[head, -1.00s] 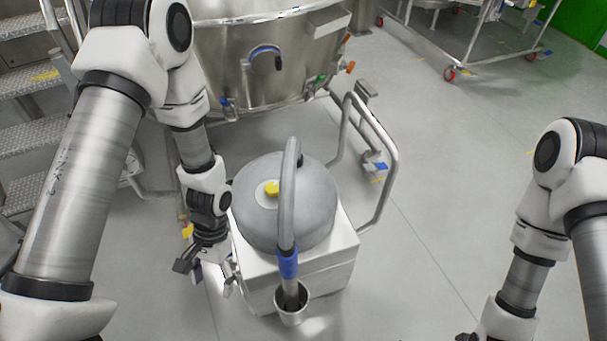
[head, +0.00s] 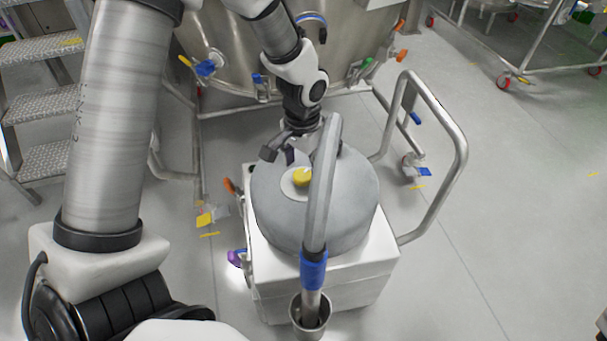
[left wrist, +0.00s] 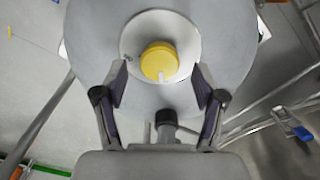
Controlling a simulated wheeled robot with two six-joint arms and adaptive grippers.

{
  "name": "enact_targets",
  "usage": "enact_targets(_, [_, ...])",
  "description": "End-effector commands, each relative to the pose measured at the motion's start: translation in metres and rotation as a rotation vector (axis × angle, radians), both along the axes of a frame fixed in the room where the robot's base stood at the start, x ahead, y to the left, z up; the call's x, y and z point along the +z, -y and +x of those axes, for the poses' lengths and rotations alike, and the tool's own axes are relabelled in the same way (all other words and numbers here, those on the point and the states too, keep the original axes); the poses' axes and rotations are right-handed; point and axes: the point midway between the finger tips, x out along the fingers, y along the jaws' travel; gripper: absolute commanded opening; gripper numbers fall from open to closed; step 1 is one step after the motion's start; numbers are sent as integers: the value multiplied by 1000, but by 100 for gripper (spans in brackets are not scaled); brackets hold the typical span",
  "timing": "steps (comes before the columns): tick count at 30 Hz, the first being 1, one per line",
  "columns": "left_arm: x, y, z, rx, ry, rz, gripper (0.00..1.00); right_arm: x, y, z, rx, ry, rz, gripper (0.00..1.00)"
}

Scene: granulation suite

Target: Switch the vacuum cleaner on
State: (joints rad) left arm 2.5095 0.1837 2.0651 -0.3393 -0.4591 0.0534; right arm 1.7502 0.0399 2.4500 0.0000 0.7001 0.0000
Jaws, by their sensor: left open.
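The vacuum cleaner (head: 345,205) has a grey domed lid on a white square body, with a grey hose and blue cuff (head: 313,270) in front. A yellow knob (head: 301,176) sits on a pale round plate on the lid. In the left wrist view the knob (left wrist: 159,61) has a small white mark and lies just beyond and between my fingertips. My left gripper (head: 285,150) is open and empty above the lid, behind the knob; it also shows in the left wrist view (left wrist: 160,88). I cannot tell whether the fingers touch the plate. My right gripper is not in view.
A metal push handle (head: 460,150) rises at the right of the vacuum cleaner. A large steel vessel (head: 225,55) with valves stands behind it. Metal steps (head: 45,110) are at the far left.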

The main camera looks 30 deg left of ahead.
Motion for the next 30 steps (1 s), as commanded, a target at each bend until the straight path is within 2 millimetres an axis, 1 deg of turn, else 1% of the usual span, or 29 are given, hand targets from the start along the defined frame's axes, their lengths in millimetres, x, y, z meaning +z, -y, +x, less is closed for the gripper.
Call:
enact_targets(1, [-10, 0, 0, 0, -2, 0, 70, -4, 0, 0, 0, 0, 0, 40])
enact_targets(3, [-15, 0, 0, 1, -1, 0, 70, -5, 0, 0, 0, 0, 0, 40])
enact_targets(11, [-16, 0, 0, 1, 0, 0, 70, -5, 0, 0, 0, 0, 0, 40])
enact_targets(12, [-16, 0, 0, 1, 0, 0, 56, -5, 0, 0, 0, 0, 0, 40])
enact_targets(14, [-16, 0, 0, 1, 0, 0, 35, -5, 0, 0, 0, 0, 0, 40])
enact_targets(15, [-16, 0, 0, 1, 0, 0, 21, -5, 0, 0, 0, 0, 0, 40])
enact_targets(16, [-16, 0, 0, 1, 0, 0, 10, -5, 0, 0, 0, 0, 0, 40])
enact_targets(23, [-16, 0, 0, -2, 0, 0, 10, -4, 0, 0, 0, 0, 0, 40])
enact_targets(30, [-13, 0, -1, -52, -2, -1, 10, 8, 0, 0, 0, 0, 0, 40])
